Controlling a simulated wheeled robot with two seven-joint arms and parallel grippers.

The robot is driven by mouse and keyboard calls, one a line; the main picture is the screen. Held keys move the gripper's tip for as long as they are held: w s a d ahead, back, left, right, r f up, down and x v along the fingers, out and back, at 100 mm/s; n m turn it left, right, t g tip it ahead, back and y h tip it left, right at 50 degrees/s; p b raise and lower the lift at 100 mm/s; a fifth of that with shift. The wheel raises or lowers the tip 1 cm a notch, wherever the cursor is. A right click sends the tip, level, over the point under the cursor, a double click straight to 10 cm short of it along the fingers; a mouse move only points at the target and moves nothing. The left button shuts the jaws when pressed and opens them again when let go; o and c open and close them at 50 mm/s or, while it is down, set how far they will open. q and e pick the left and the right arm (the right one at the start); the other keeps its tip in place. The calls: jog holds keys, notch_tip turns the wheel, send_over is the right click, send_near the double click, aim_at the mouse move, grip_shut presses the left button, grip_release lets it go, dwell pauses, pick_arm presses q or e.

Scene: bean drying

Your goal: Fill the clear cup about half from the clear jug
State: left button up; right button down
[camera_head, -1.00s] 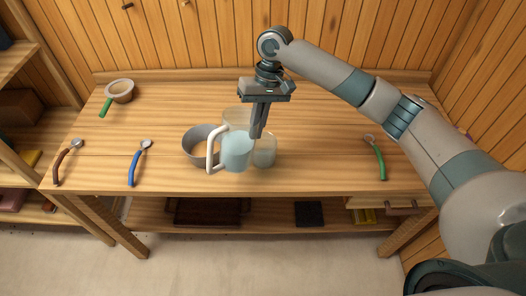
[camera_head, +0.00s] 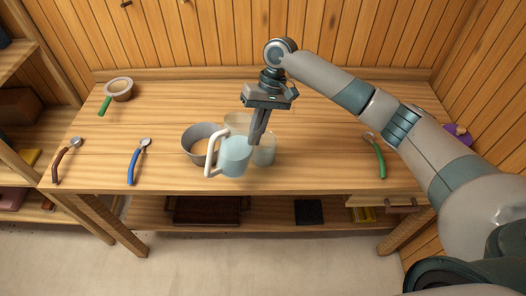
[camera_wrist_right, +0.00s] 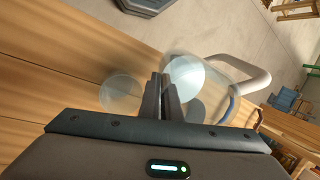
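The clear jug (camera_head: 235,158) has a white handle on its left and pale blue liquid inside. It shows in the wrist view (camera_wrist_right: 187,76) right of the fingers, and looks slightly tilted. My right gripper (camera_head: 257,138) has its fingers close together at the jug's right side, seemingly pinching its wall; the wrist view shows the fingertips (camera_wrist_right: 161,82) nearly together. The clear cup (camera_head: 265,152) stands close to the jug's right, partly behind it; it is a faint round shape in the wrist view (camera_wrist_right: 121,93). Its fill level is unclear. My left gripper is not in view.
A grey pot (camera_head: 197,138) stands just left of the jug. Spoon-like tools with brown (camera_head: 63,160), blue (camera_head: 137,163) and green (camera_head: 378,158) handles lie on the table, with a green-handled strainer (camera_head: 118,90) at back left. The table's front edge is near the jug.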

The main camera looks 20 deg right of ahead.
jog(key=shift+f+y, duration=0.3)
jog(key=shift+f, duration=0.6)
jog(key=shift+a+f+g+y+b, duration=0.1)
jog(key=shift+f+g+y+b, duration=0.4)
jog(key=shift+f, duration=0.35)
jog(key=shift+a+f+g+y+b, duration=0.1)
jog(key=shift+f+g+y+b, duration=0.25)
jog(key=shift+f+y, duration=0.2)
jog(key=shift+s, duration=0.1)
